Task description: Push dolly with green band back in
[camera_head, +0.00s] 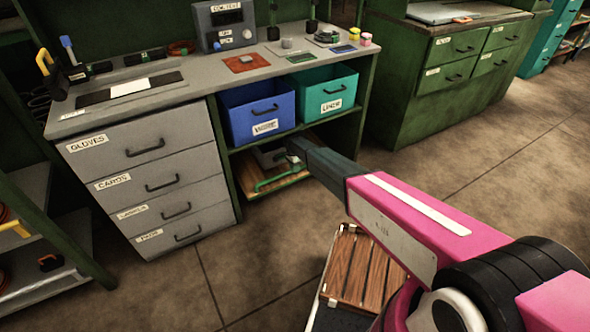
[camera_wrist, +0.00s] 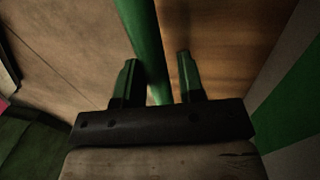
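The dolly with the green band (camera_head: 276,179) is low under the workbench, in the open bay below the blue and teal bins. Its wooden deck (camera_wrist: 215,45) shows in the wrist view, with the green band (camera_wrist: 150,45) along its edge. My gripper (camera_head: 289,158) reaches into the bay at the dolly; my arm hides part of it. In the wrist view my gripper (camera_wrist: 157,62) is open, one green finger on each side of the band in the picture. A small gap shows on the right; I cannot tell whether the left finger touches.
A blue bin (camera_head: 258,108) and a teal bin (camera_head: 323,93) stand on the shelf above the dolly. A grey drawer unit (camera_head: 150,183) is left of the bay. A green cabinet (camera_head: 440,110) stands at the right.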

